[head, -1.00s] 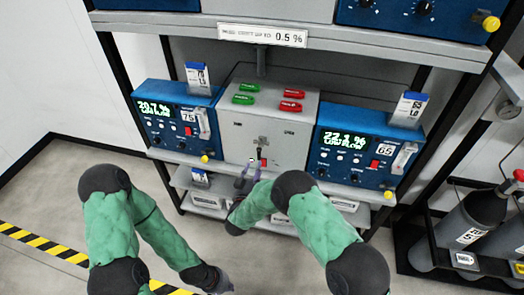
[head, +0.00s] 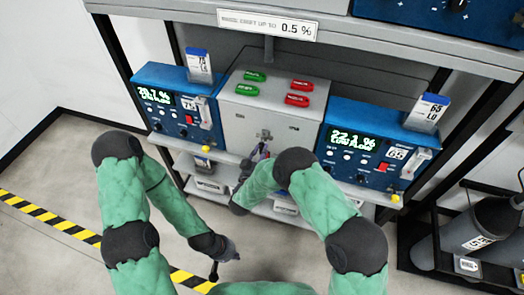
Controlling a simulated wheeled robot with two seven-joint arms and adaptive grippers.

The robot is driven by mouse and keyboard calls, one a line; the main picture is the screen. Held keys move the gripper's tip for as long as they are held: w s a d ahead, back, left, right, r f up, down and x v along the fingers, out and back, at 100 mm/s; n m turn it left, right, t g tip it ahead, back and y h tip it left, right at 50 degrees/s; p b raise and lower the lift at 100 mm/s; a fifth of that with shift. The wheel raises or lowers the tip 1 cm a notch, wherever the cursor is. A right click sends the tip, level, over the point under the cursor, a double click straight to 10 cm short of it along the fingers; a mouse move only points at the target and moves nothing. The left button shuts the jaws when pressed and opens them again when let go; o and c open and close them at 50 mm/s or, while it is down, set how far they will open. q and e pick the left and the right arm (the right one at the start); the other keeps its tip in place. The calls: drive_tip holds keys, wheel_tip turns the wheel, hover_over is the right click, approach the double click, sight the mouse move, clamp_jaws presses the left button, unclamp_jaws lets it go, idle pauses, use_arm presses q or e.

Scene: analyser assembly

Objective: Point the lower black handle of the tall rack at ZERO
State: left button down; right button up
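The tall rack's grey panel box (head: 232,119) stands between two blue analysers, with green and red labels on its sloped top. A small grey fitting (head: 265,134) is on its front face. My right gripper (head: 259,153) is at the lower middle of this face, just below the fitting. The lower black handle cannot be made out there; my gripper and arm cover that spot. Whether these fingers are shut on anything is too small to tell. My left gripper (head: 226,262) hangs low over the floor, away from the rack, and its fingers are unclear.
The left blue analyser (head: 170,88) and right blue analyser (head: 345,121) flank the panel box. A sign reading 0.5 % (head: 268,24) hangs above. Dark cylinders (head: 470,235) stand at right. Yellow-black floor tape (head: 50,224) crosses the open floor at left.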

clamp_jaws()
drive_tip(key=shift+w+a+r+m+b, duration=0.2)
drive_tip(key=shift+a+r+m+b, duration=0.3)
drive_tip(key=shift+m+b, duration=2.5)
drive_tip(key=shift+w+a+r+m+b, duration=0.2)
drive_tip(key=shift+a+r+m+b, duration=0.25)
drive_tip(key=shift+m+b, duration=2.5)
drive_tip(key=shift+w+a+r+m+b, duration=0.3)
drive_tip(key=shift+a+m+b, duration=0.35)
drive_tip(key=shift+m+b, duration=2.3)
drive_tip(key=shift+s+r, duration=0.1)
drive_tip(key=o, duration=0.7)
unclamp_jaws()
